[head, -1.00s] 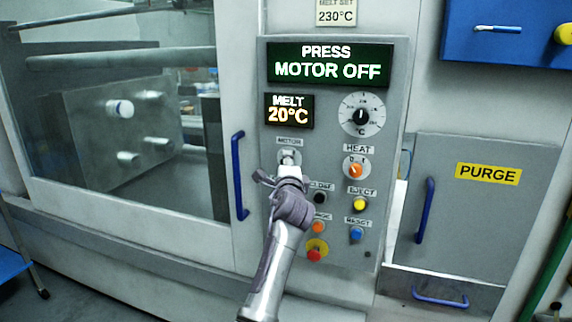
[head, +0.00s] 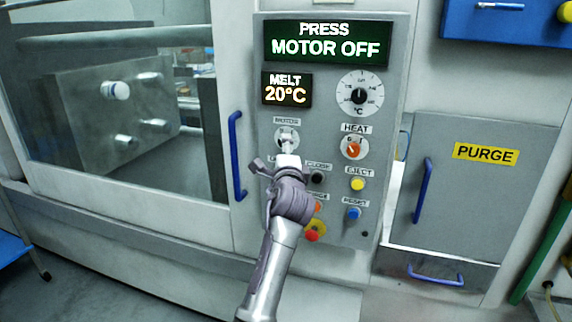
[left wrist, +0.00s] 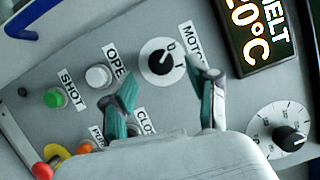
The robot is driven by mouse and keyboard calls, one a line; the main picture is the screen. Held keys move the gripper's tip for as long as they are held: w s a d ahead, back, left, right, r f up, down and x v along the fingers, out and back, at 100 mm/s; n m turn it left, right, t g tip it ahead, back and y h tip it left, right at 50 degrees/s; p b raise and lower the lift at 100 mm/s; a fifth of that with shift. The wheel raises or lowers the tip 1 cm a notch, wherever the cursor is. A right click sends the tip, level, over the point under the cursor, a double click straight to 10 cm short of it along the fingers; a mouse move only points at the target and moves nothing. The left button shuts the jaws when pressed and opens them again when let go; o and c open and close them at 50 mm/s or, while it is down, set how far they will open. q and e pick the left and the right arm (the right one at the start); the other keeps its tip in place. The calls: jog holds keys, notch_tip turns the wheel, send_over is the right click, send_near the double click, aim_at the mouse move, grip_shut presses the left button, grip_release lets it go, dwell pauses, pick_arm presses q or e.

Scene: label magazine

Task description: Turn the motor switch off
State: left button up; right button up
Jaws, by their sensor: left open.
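The motor switch is a black knob on a round white plate (left wrist: 157,70) in the left wrist view, beside the MOTOR label. In the head view the motor switch (head: 286,133) sits under its label on the grey control panel (head: 335,111), its lower part partly covered by my gripper. My left gripper (left wrist: 163,76) is open and empty. Its fingers point toward the knob, one on each side of it in the picture; the gap to the knob is hard to judge. The left gripper (head: 288,160) also shows just below the switch. The display (head: 328,41) reads PRESS MOTOR OFF.
The orange HEAT knob (head: 353,149) and the yellow EJECT button (head: 358,184) are to the right. White OPEN (left wrist: 99,76) and green SHOT (left wrist: 54,98) buttons are near the left finger. A blue door handle (head: 237,157) stands left of the panel.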

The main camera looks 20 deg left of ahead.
pick_arm(q)
jog(key=v, duration=0.7)
jog(key=shift+s+d, duration=0.15)
jog(key=shift+s, duration=0.2)
jog(key=shift+f, duration=0.2)
